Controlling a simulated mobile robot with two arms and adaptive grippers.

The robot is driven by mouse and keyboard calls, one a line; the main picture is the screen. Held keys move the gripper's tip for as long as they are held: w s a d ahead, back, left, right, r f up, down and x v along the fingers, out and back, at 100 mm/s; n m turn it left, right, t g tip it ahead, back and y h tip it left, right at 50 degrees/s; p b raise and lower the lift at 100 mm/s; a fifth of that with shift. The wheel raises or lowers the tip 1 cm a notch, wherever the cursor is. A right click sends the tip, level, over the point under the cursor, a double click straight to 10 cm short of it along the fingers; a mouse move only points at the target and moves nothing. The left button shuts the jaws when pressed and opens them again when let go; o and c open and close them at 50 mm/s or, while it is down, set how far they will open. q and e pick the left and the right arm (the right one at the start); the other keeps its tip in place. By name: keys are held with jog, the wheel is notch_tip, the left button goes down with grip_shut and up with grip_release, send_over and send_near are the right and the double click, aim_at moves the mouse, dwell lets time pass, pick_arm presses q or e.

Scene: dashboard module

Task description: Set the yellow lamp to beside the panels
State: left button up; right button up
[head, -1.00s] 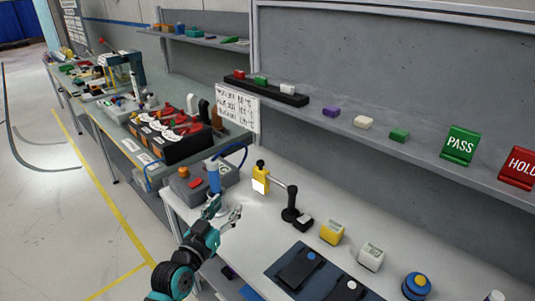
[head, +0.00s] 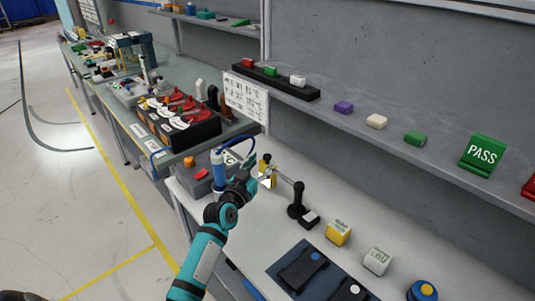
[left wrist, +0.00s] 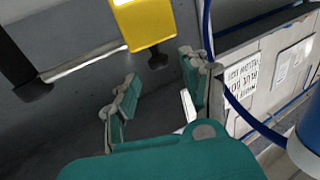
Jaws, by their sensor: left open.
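The yellow lamp (head: 267,172) has a white face and a dark knob, and a thin rod links it to a black stand (head: 297,203) on the white bench. In the left wrist view the yellow lamp (left wrist: 146,22) is at the top, beyond my fingertips. My left gripper (head: 253,181) is right beside the lamp and partly covers it in the head view. In the left wrist view my left gripper (left wrist: 158,90) has its fingers spread with nothing between them. My right gripper is out of view.
A blue cylinder (head: 218,172) with a cable stands by a grey box with a red button (head: 202,174), left of the gripper. A yellow cube (head: 338,233) and a white cube (head: 377,261) sit right of the stand. A shelf (head: 370,135) runs behind.

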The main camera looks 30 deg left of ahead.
aim_at(266, 158)
pick_arm(q)
jog(key=w, duration=0.4)
jog(key=shift+w, duration=0.45)
jog(key=c, duration=0.9)
grip_shut()
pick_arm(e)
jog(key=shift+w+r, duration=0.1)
